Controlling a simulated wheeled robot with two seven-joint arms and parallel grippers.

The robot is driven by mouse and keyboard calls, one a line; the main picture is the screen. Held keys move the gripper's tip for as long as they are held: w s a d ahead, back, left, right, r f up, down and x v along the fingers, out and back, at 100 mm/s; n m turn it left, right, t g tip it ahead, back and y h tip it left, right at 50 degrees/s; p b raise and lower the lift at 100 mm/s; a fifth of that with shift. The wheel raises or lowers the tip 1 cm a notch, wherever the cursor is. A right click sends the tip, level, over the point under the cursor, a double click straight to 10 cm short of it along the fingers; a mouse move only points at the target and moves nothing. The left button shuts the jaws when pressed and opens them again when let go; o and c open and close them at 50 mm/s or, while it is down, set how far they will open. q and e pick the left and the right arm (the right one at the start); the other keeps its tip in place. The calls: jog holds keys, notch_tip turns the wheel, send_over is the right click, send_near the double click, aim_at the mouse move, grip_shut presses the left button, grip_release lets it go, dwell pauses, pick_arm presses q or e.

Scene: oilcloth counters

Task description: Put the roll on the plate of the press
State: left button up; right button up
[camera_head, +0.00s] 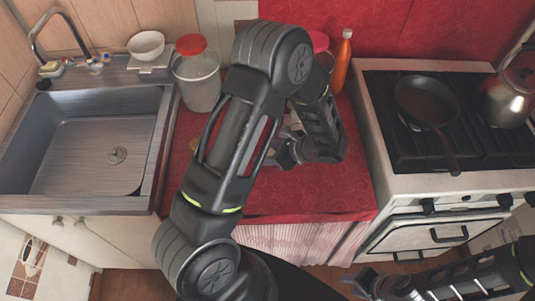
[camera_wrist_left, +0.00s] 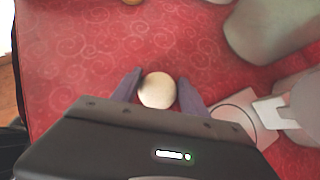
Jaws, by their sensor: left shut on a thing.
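The roll (camera_wrist_left: 157,91), pale and round, sits between the two fingers of my left gripper (camera_wrist_left: 158,93) in the left wrist view. The fingers are shut on it, over the red oilcloth. A pale flat piece with a round outline (camera_wrist_left: 243,118), which looks like part of the press, lies just right of the gripper, with a white block beside it. It is partly hidden by my gripper body. In the head view my left arm covers most of this area. My right gripper (camera_head: 366,284) is low at the right, away from the counter; its opening is unclear.
A lidded canister (camera_head: 198,82) and an orange bottle (camera_head: 342,62) stand at the back of the red counter (camera_head: 300,205). The sink (camera_head: 85,145) is to the left. The stove, with a pan (camera_head: 425,100) and kettle (camera_head: 507,98), is to the right.

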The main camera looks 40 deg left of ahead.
pick_arm(q)
jog(key=shift+c, duration=1.2)
jog(key=shift+r, duration=0.15)
notch_tip(320, 180, up, 10)
jog(key=b, duration=0.1)
jog(key=shift+f, duration=0.3)
